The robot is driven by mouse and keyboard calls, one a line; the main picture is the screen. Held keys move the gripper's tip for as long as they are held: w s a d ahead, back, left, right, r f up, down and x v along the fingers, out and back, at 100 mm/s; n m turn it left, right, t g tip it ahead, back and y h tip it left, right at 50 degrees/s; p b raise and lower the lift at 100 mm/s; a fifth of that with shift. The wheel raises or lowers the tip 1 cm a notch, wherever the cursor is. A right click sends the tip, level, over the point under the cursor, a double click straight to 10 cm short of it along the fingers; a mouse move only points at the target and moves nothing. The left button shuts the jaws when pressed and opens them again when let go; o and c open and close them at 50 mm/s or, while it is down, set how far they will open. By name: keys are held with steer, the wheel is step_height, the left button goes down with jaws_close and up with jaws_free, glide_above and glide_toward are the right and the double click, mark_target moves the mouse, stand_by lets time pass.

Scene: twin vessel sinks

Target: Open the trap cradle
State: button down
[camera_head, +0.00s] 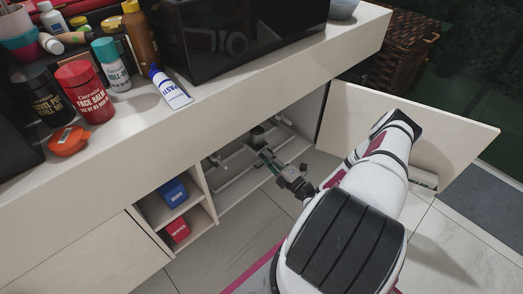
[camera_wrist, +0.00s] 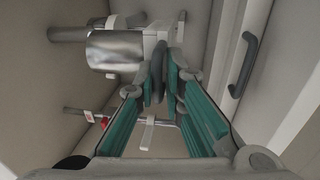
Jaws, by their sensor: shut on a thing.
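The under-sink cabinet is open, and a dark trap body (camera_head: 257,136) shows inside it among pale pipes. In the wrist view the trap is a shiny metal cylinder (camera_wrist: 115,52) with a light grey bracket (camera_wrist: 154,38) at its right, which looks like the trap cradle. My gripper (camera_head: 266,156) reaches into the cabinet just in front of the trap. In the wrist view its teal-padded fingers (camera_wrist: 160,76) are nearly together on a narrow part at the bracket's lower end.
The open cabinet door (camera_head: 455,135) stands to the right of my arm. A divider with cubbies holds a blue box (camera_head: 173,192) and a red box (camera_head: 178,229) at the left. The countertop (camera_head: 225,95) overhangs above. A dark handle (camera_wrist: 243,65) is at the right in the wrist view.

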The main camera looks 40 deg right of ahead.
steer(key=shift+w+r, duration=0.1)
steer(key=shift+r, duration=0.15)
steer(key=c, duration=1.8)
jaws_free()
steer(key=shift+o, duration=0.2)
steer(key=shift+f, duration=0.1)
steer(key=s+f, duration=0.2)
steer(key=s, duration=1)
steer(key=shift+d, duration=0.25)
